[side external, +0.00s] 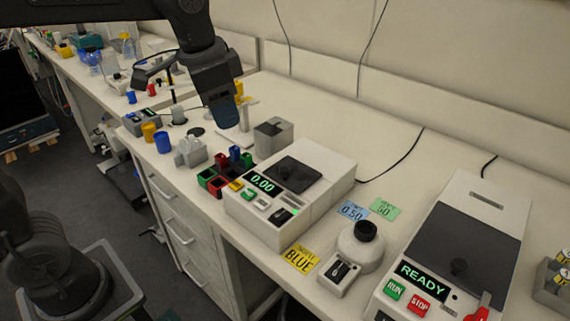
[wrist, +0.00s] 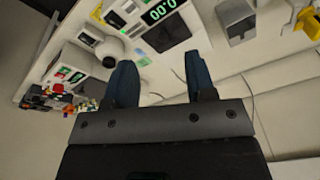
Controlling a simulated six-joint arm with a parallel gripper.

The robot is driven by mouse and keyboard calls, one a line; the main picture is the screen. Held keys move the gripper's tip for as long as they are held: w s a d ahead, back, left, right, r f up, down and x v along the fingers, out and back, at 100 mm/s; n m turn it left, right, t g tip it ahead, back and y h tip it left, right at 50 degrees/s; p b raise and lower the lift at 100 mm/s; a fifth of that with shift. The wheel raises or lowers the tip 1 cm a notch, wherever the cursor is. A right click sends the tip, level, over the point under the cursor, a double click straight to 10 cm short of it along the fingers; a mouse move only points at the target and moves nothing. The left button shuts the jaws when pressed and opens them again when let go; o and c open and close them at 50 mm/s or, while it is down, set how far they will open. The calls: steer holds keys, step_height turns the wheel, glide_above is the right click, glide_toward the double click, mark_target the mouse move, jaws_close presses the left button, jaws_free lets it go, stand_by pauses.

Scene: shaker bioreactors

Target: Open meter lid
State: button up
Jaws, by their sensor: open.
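The meter (side external: 320,210) is a white box on the bench with a green 0.00 display (side external: 262,184). A dark square lid (side external: 297,174) lies flat and closed on its top. In the wrist view the upside-down display (wrist: 160,11) and dark lid (wrist: 168,32) show beyond my fingertips. My gripper (side external: 228,117) is above the bench, behind and to the left of the meter in the side view, apart from it. In the wrist view my gripper (wrist: 160,62) has two blue fingers spread apart with nothing between them.
A grey block (side external: 273,138) stands just behind the meter. Coloured holders (side external: 222,170) crowd its left side. A white device with a black knob (side external: 364,231) and a larger READY machine (side external: 460,240) stand to the right. Coloured cards (side external: 300,258) lie nearby.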

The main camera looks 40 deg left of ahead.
mark_target(285, 168)
steer(key=w+d+f+m+g, duration=0.2)
steer(key=w+d+m+g, duration=0.15)
steer(key=w, duration=0.75)
steer(key=shift+m+t, duration=0.25)
steer(key=shift+t, duration=0.2)
steer(key=f, duration=1.4)
steer(key=shift+s+d, duration=0.25)
steer(key=shift+d, duration=0.1)
jaws_close()
